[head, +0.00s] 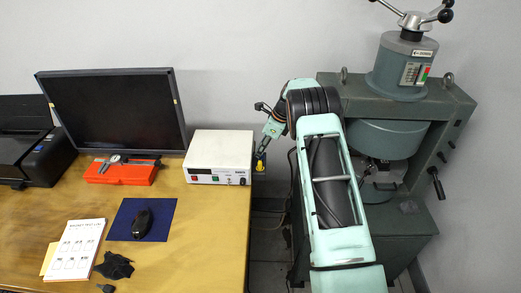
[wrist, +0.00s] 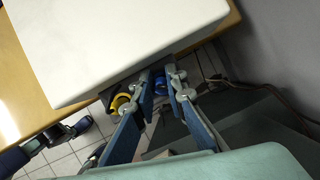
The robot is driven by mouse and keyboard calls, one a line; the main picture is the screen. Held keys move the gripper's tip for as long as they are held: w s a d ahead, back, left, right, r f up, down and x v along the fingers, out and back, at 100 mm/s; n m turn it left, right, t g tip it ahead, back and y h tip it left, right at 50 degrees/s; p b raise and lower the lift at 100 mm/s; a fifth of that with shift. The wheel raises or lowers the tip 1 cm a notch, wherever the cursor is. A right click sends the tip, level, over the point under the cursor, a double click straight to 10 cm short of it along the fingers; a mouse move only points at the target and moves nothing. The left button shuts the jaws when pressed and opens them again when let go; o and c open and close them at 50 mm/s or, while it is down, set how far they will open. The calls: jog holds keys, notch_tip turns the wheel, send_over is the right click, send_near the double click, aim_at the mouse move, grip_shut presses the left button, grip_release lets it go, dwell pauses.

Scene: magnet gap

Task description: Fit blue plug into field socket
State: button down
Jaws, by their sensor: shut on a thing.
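My gripper (wrist: 165,76) is shut on the blue plug (wrist: 159,84), of which only a small part shows between the fingertips in the wrist view. It is beside the right side of the white power supply box. In the head view my gripper (head: 262,150) is small and the plug cannot be made out. A yellow round fitting with a dark opening (wrist: 122,102) is just left of the fingers, by the box's lower edge; a yellow patch also shows in the head view (head: 260,166). I cannot tell which socket is the field socket, or whether the plug is seated.
The white power supply box (head: 218,157) stands at the right end of the wooden table (head: 200,225). A grey electromagnet (head: 385,125) stands at right. Dark cables (wrist: 228,82) hang near the gripper. A monitor (head: 115,112) and red case (head: 120,173) are left.

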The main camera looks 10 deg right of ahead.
jog(key=shift+f, duration=0.15)
jog(key=c, duration=1.9)
grip_release()
jog(key=shift+c, duration=0.2)
jog(key=shift+d+r, duration=0.15)
jog(key=shift+r, duration=0.5)
jog(key=v, duration=1.1)
jog(key=shift+s, duration=0.15)
jog(key=shift+d, duration=0.1)
